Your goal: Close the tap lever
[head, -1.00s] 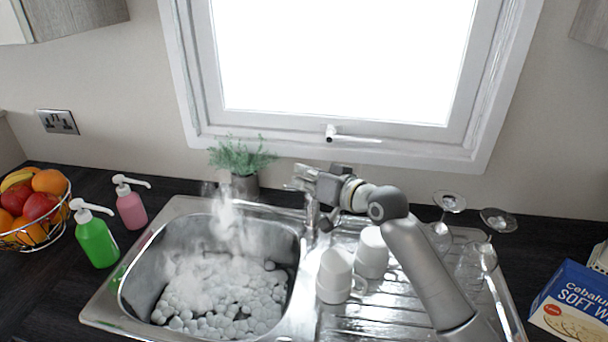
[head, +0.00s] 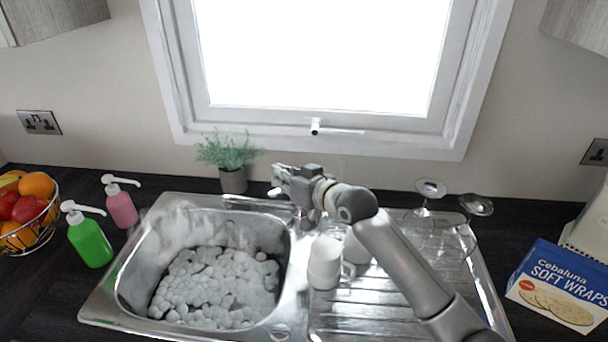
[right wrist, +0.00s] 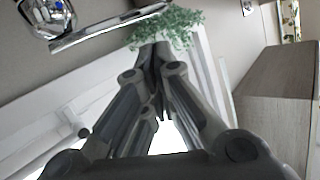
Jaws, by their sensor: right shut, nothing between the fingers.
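The chrome tap stands behind the sink; its spout (head: 250,202) reaches left over the basin, and its body is largely hidden by my right gripper. In the right wrist view a chrome tap part (right wrist: 50,18) with a small blue mark and a long chrome bar (right wrist: 108,28) show at the upper left. My right gripper (head: 277,180) is shut and empty, just above and behind the tap; its closed fingers also show in the wrist view (right wrist: 155,52). I cannot tell whether it touches the lever. No clear water stream shows. My left gripper is out of view.
The sink basin (head: 128,285) holds white foam, with mist above. A potted plant (head: 232,180) stands behind it. White cups (head: 325,262) and upturned glasses (head: 430,188) stand on the drainer near my right arm. Soap bottles (head: 90,242) stand left of the sink.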

